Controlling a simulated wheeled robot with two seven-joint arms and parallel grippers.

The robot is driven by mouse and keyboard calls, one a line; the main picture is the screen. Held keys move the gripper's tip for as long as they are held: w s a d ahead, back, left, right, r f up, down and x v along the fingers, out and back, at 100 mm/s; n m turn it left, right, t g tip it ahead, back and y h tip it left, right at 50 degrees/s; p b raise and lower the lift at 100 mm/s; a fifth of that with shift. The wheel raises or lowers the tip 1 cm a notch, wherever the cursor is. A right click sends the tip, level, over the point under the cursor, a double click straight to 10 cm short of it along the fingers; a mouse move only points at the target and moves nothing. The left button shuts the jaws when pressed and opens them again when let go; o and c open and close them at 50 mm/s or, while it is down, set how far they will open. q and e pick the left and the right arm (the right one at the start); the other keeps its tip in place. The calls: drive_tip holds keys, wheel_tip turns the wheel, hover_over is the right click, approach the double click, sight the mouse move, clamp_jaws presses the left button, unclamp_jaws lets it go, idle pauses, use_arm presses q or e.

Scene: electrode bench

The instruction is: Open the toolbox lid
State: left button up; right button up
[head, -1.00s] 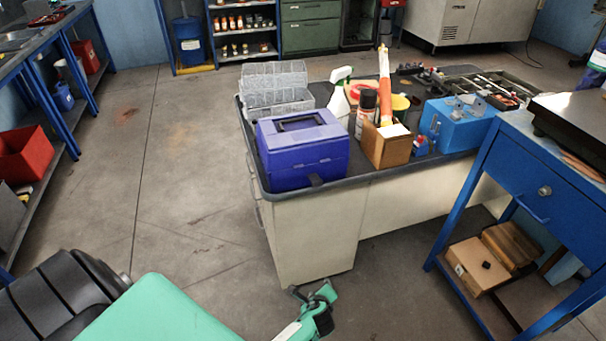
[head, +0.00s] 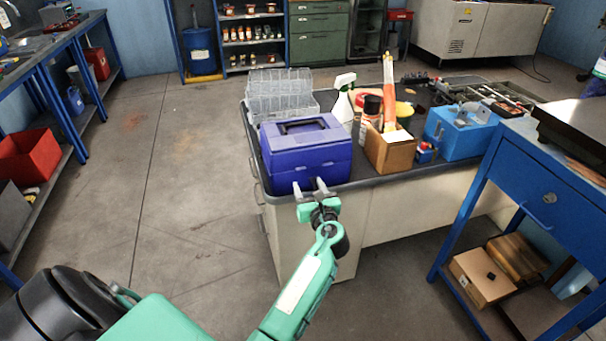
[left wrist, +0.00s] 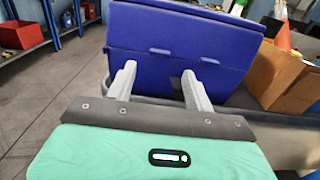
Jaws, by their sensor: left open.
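The toolbox (head: 305,160) is blue-purple with a dark top handle (head: 302,125) and stands on the near left corner of the dark bench top. Its lid looks closed. In the left wrist view the toolbox front (left wrist: 180,60) fills the upper middle, with two small tabs along the lid seam. My left gripper (head: 309,186) is open at the toolbox's front, its fingers pointing at the lower front face. In the left wrist view the open fingers (left wrist: 157,78) have only the toolbox front beyond them. I cannot tell whether they touch it. My right gripper is not in view.
A clear organiser case (head: 280,95) stands behind the toolbox. A cardboard box (head: 390,150) with bottles is close on its right, then a blue box (head: 460,133). A blue drawer table (head: 545,180) stands at the right. The floor on the left is clear.

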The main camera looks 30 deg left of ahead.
sight(302, 171)
use_arm(q)
drive_tip(key=x, duration=0.6)
drive_tip(key=shift+w+a, duration=0.1)
drive_tip(key=shift+a, duration=0.05)
drive_tip(key=shift+c, duration=0.2)
clamp_jaws()
